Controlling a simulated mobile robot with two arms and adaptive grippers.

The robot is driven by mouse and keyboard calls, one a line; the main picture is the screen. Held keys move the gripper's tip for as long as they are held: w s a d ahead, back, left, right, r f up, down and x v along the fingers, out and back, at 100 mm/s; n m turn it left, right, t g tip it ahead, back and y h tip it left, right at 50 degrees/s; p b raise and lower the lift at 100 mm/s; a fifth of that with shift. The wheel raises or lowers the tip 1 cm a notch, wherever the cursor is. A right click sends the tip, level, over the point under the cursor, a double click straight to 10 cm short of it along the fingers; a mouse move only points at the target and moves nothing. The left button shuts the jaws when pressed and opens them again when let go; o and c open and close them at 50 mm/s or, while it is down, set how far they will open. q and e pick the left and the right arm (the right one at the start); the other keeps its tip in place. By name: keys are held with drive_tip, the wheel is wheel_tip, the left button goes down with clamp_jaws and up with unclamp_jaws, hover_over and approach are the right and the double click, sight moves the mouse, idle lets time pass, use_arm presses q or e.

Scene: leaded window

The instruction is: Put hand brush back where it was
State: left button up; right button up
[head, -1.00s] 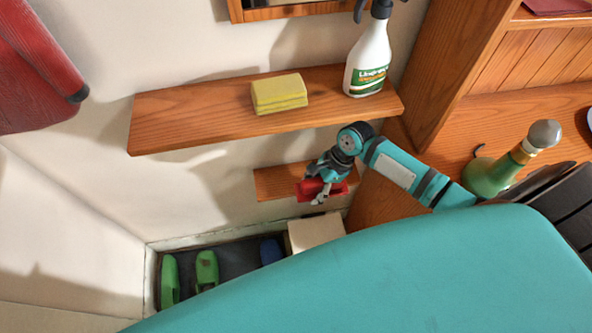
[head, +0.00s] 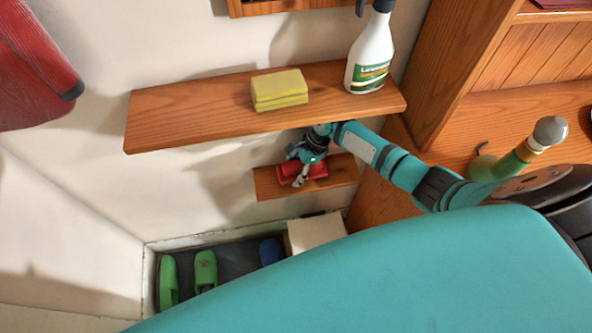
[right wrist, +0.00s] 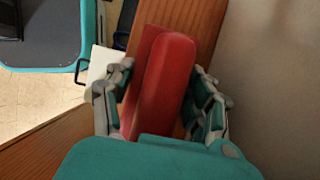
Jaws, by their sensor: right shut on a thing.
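The hand brush shows as a red block (head: 316,170) at the small lower wooden shelf (head: 342,170) in the head view. My right gripper (head: 299,176) is shut on it from above. In the right wrist view the red brush (right wrist: 165,85) lies between the two fingers of my right gripper (right wrist: 162,105), over the wooden shelf (right wrist: 180,14). I cannot tell whether the brush touches the shelf board. Its bristles are hidden. My left gripper is not in view.
The longer upper shelf (head: 200,118) is close above my right arm and bears a yellow sponge (head: 279,90) and a spray bottle (head: 369,58). A wooden cabinet (head: 450,75) stands right.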

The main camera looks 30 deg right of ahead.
drive_tip(key=o, duration=0.9)
drive_tip(key=shift+f, duration=0.1)
drive_tip(key=shift+c, duration=0.2)
drive_tip(key=v, duration=0.7)
drive_tip(key=shift+d+r+p, duration=0.1)
drive_tip(key=shift+r+p, duration=0.25)
drive_tip(key=shift+p, duration=0.05)
